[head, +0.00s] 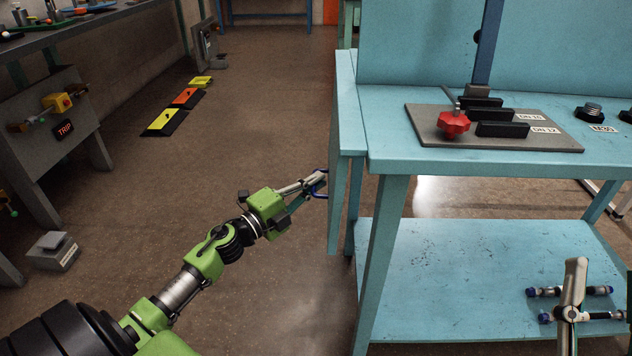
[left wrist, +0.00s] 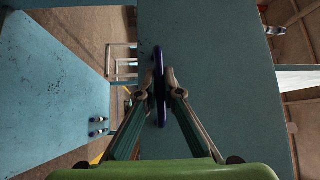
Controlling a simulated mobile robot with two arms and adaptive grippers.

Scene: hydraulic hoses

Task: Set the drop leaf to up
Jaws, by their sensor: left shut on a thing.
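The drop leaf (head: 340,205) is a light-blue panel hanging down, about vertical, at the left end of the blue workbench (head: 385,140). A dark blue handle (head: 324,193) sticks out from its outer face. My left gripper (head: 318,182) reaches the handle from the left and is shut on it. In the left wrist view the handle (left wrist: 159,75) lies between the fingertips, in front of the leaf's face (left wrist: 225,95). A grey finger of my right gripper (head: 574,280) shows at the lower right; its jaws cannot be made out.
On the bench top lies a grey plate (head: 430,132) with a red star knob (head: 453,123) and black blocks. Hose fittings (head: 570,291) lie on the lower shelf (head: 450,270). Yellow and orange ramps (head: 165,122) lie on the floor.

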